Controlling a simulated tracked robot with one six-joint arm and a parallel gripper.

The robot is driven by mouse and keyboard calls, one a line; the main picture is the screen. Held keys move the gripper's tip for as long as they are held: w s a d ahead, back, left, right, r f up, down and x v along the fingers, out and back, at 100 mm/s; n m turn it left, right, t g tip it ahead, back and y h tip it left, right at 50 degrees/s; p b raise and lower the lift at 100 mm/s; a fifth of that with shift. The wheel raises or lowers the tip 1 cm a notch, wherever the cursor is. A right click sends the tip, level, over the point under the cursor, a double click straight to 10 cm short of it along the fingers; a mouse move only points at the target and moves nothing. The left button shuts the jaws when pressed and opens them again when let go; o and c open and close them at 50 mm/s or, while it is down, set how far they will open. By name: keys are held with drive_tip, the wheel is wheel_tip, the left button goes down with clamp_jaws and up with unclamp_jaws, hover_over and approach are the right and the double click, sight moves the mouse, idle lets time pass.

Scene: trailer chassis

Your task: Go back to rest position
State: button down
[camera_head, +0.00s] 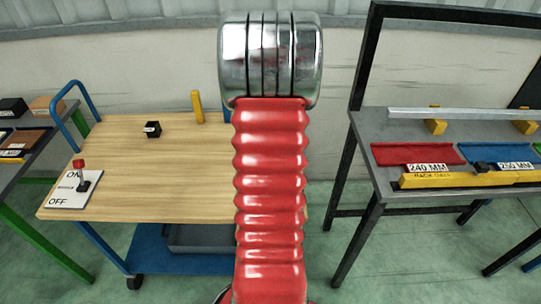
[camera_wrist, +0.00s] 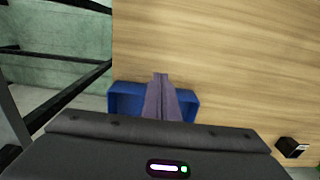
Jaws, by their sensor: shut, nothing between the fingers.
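In the wrist view the two fingers of my gripper (camera_wrist: 161,78) are together with nothing between them. They are over a wooden tabletop, in front of a blue part (camera_wrist: 127,100) at its edge. I cannot tell how far above they are. In the head view my red arm fills the middle and hides what is behind it; the gripper itself does not show there. The wooden cart top (camera_head: 130,200) lies behind and left of my arm. A small black cube (camera_head: 153,129) is on it, and a black cube also shows in the wrist view (camera_wrist: 292,147).
A switch panel marked ON and OFF (camera_head: 75,190) is on the cart's left edge. A yellow post (camera_head: 197,107) stands at its back. A dark-framed rack table (camera_head: 385,186) stands at right, another table (camera_head: 20,165) at far left. Green floor shows between cart and rack.

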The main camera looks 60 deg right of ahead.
drive_tip(key=shift+r, duration=0.85)
drive_tip(key=w+a+r+n+t, duration=0.1)
drive_tip(key=a+r+n, duration=0.3)
drive_tip(key=a, duration=1.1)
drive_tip(key=w+a+r+n+t, duration=0.2)
drive_tip(key=a+r+n, duration=0.2)
drive_tip(key=a, duration=1.2)
drive_tip(key=w+a+r+n+t, duration=0.1)
drive_tip(key=a+r+n, duration=0.3)
drive_tip(key=a, duration=1.2)
wheel_tip(320, 180, up, 2)
drive_tip(key=shift+w+a+r+n+t, duration=0.15)
drive_tip(key=shift+a+n+t, duration=0.15)
drive_tip(key=shift+t, duration=0.5)
drive_tip(key=shift+d, duration=0.1)
